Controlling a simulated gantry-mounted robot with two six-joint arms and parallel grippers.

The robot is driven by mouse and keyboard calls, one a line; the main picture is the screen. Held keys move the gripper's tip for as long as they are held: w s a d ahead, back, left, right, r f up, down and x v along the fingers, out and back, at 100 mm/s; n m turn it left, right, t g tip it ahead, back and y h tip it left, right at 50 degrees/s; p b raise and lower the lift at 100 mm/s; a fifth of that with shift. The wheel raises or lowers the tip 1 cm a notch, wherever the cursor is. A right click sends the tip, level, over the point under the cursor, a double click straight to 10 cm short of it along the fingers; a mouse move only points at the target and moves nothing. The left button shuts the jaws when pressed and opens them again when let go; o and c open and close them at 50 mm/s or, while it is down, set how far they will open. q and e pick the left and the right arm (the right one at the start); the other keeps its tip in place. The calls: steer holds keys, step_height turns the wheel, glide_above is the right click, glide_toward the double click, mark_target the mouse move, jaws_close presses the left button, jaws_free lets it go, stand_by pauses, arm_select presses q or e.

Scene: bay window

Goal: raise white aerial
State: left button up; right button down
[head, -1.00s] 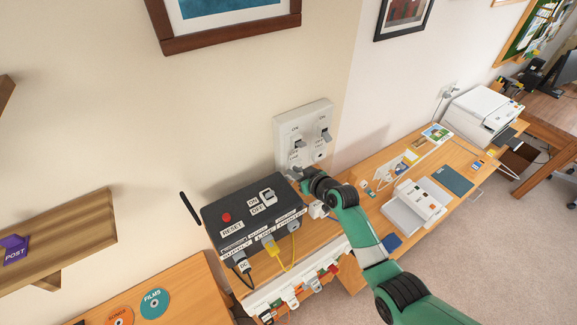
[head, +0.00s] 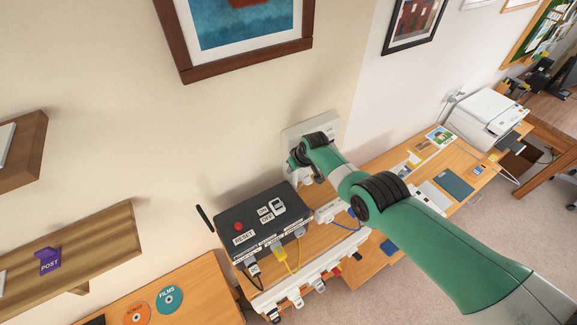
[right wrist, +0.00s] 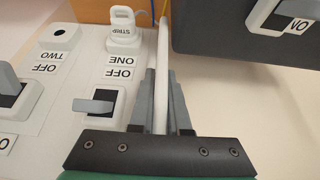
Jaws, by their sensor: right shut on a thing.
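A thin white aerial (right wrist: 162,60) shows in the right wrist view as a smooth rod between my fingers. My right gripper (right wrist: 161,78) is shut on it, beside the white wall plate. In the head view my right gripper (head: 298,160) is in front of the wall plate, and my arm hides the fingertips and the aerial. A black aerial (head: 205,219) stands tilted at the left end of the black box (head: 240,222). My left gripper is not in view.
The wall plate (right wrist: 60,85) carries switches labelled ONE and TWO and a plug (right wrist: 122,32) labelled STRIP. The black box edge (right wrist: 235,40) is close on the right in the wrist view. A purple POST item (head: 49,262) rests on a shelf.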

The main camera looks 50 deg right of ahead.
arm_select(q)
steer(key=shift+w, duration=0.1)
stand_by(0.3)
arm_select(e)
steer(key=c, duration=0.9)
jaws_free()
steer(key=shift+s, duration=0.1)
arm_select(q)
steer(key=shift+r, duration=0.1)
